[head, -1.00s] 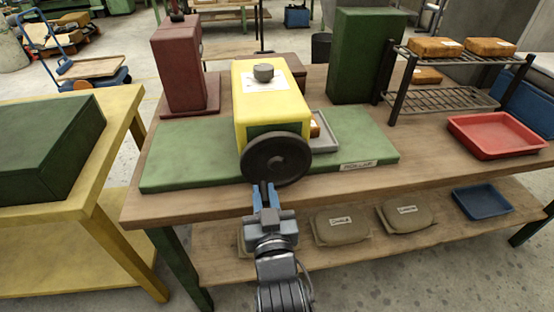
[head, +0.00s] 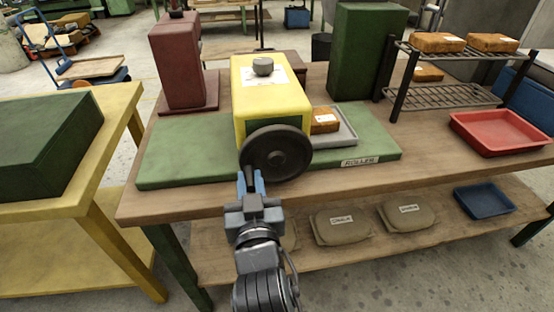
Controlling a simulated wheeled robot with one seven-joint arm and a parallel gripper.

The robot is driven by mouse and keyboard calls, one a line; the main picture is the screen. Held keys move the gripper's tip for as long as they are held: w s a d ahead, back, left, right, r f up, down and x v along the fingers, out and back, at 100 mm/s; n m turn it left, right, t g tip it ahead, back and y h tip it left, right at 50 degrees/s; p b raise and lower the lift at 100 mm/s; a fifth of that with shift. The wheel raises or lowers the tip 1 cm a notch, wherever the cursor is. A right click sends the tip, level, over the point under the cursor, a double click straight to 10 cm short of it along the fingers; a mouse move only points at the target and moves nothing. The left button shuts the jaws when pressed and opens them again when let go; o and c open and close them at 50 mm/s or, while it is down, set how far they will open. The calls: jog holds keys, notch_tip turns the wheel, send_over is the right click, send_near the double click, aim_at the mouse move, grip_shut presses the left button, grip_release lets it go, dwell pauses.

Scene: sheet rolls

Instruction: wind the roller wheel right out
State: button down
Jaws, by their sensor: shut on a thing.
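The roller is a yellow box-shaped machine (head: 270,95) with a dark knob on top, standing on a green base plate (head: 190,165) labelled ROLLER. Its black roller wheel (head: 276,153) is on the front face, towards me. My gripper (head: 250,180) is at the lower left of the wheel's rim and shut on it. The fingertips partly overlap the rim, so the exact grip is hard to see. A grey tray (head: 348,137) with an orange-brown packet (head: 324,120) shows at the machine's right side.
A dark red machine (head: 182,65) and a green box (head: 365,50) stand behind on the wooden table (head: 420,180). A rack (head: 440,90) with packets and a red tray (head: 498,132) are at right. Tan bags (head: 342,227) lie on the lower shelf.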

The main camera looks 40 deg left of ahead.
aim_at(247, 154)
jog(key=shift+s+a+r+p, duration=0.15)
jog(key=shift+s+r, duration=0.05)
jog(key=shift+r, duration=0.3)
jog(key=shift+s+a+r+p, duration=0.15)
jog(key=shift+r, duration=0.35)
jog(key=shift+w+r+p, duration=0.15)
jog(key=shift+r+p, duration=1)
jog(key=shift+r, duration=0.15)
jog(key=c, duration=1.3)
grip_release()
jog(key=o, duration=1.3)
jog(key=shift+w+d+f, duration=0.2)
jog(key=shift+f, duration=0.05)
jog(key=b+v, duration=0.1)
jog(key=v, duration=0.8)
